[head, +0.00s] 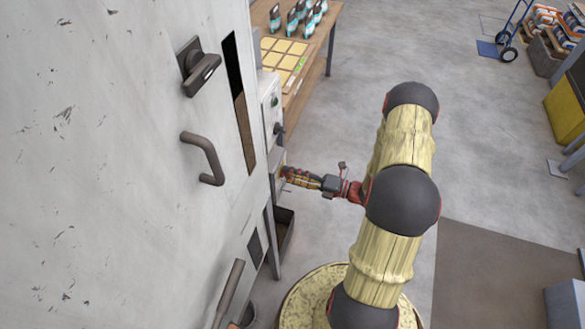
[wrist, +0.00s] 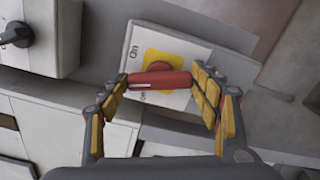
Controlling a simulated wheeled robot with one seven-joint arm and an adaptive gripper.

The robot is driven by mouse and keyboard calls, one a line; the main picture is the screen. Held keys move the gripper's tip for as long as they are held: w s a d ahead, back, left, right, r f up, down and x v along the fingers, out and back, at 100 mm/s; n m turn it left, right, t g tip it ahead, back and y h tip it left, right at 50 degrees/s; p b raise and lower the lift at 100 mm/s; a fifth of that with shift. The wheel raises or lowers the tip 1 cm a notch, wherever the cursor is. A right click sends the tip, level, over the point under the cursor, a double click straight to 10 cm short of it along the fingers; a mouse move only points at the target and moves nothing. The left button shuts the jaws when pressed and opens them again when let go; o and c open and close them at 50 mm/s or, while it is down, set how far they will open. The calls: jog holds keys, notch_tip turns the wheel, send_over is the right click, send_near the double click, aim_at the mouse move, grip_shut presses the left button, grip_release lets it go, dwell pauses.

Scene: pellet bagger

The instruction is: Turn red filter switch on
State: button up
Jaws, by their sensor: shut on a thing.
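The red filter switch (wrist: 160,80) is a red rotary handle on a yellow plate (wrist: 172,58), set on a white box (wrist: 205,48). Its handle lies nearly level in the wrist view, with a white line on its left end. An "On" label shows at upper left; a second label, too small to read surely, sits below the handle. My gripper (wrist: 161,77) is shut on the handle, one yellow-padded finger at each end. In the head view my gripper (head: 288,174) reaches left to the machine's side and hides the switch.
A black knob (wrist: 16,34) on another grey box is at upper left in the wrist view. The large white cabinet (head: 110,150) with dark handles fills the left of the head view. A wooden table (head: 318,50) stands behind; open floor lies to the right.

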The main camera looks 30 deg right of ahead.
jog(key=shift+m+p, duration=1.25)
jog(key=shift+m, duration=0.55)
jog(key=o, duration=1.1)
jog(key=shift+o, duration=0.3)
jog(key=shift+d, duration=0.1)
jog(key=v, duration=1.2)
